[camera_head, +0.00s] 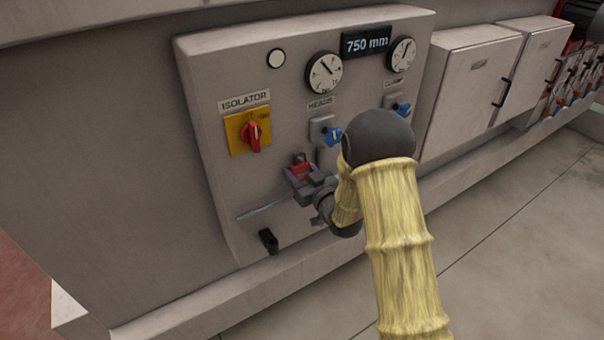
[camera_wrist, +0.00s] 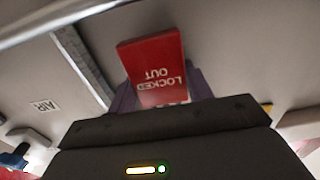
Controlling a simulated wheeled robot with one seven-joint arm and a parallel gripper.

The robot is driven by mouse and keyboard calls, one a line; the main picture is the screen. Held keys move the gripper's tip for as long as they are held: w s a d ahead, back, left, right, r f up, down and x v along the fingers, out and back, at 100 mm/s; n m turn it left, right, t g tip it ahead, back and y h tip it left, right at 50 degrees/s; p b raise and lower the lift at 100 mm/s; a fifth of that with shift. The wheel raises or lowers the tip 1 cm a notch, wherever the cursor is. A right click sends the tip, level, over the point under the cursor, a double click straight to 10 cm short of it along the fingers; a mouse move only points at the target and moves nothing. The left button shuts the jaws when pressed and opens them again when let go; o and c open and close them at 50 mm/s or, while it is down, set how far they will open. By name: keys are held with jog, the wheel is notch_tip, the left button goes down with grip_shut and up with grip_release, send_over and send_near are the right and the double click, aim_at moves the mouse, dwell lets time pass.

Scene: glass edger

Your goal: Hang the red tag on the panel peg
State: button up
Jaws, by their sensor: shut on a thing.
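The red tag (camera_head: 299,171) is in my gripper (camera_head: 311,186), held in front of the grey control panel (camera_head: 205,75), below the HEADS label and right of the isolator. In the wrist view the red tag (camera_wrist: 153,62) shows white LOCKED OUT lettering upside down, just beyond the dark gripper body (camera_wrist: 160,135). My gripper is shut on the tag. A small dark part shows at the tag's top edge in the head view; I cannot tell whether it is the peg. No peg is clearly visible, and whether the tag touches the panel is unclear.
The red isolator switch (camera_head: 252,137) on its yellow plate is up and left of the tag. Blue-handled valves (camera_head: 331,136) are up and right, partly near my arm. A black fitting (camera_head: 268,240) juts out low on the panel. Grey cabinets (camera_head: 470,85) stand to the right.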

jog(key=shift+a+f, duration=0.15)
jog(key=shift+f, duration=0.15)
